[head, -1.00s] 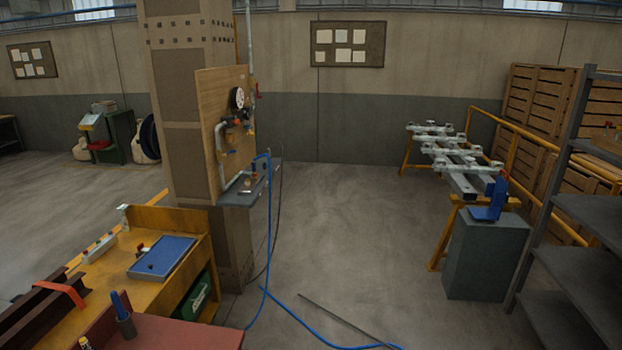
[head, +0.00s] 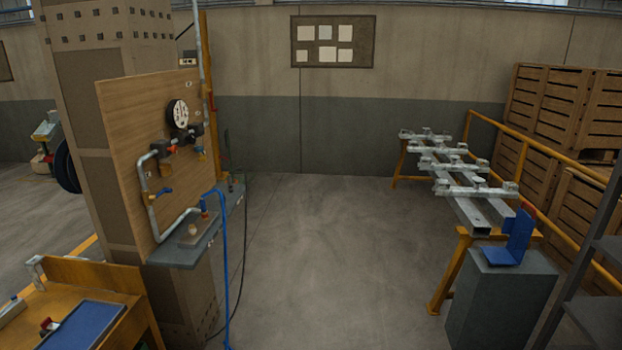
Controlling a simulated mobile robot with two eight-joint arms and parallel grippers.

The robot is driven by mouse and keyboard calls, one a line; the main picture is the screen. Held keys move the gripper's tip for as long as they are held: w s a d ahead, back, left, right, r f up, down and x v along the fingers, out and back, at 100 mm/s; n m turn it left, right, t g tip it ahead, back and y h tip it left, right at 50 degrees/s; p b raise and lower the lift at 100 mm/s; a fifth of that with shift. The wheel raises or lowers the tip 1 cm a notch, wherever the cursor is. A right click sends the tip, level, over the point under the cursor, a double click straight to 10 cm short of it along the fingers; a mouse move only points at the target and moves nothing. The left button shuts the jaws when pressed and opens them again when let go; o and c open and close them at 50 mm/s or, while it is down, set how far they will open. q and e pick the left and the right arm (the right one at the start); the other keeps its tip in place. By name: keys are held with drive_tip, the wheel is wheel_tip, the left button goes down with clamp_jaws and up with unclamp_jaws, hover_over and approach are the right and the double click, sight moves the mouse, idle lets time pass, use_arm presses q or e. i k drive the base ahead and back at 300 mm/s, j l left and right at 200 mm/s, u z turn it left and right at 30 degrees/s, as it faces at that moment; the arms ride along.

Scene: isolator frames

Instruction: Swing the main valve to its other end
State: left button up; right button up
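A wooden board (head: 130,125) on the column carries a grey pipe run (head: 150,210) with a round white gauge (head: 178,113). Several fittings sit on the pipe: a blue handle (head: 163,190), a dark fitting with orange parts (head: 182,138) and a brass-coloured piece (head: 166,170). I cannot tell which of these is the main valve, nor which end its handle is at. Neither of my grippers is in view.
A grey shelf (head: 185,254) juts out below the board. A blue hose (head: 222,270) hangs from it to the floor. An orange bench (head: 85,285) stands at lower left. A rack with metal bars (head: 470,215) and a grey block (head: 495,300) stand right. The middle floor is clear.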

sight(212, 109)
drive_tip(key=i+u, duration=0.25)
drive_tip(key=i, duration=0.55)
drive_tip(key=i+l+u, duration=0.25)
drive_tip(key=i, duration=0.55)
drive_tip(key=j, duration=0.1)
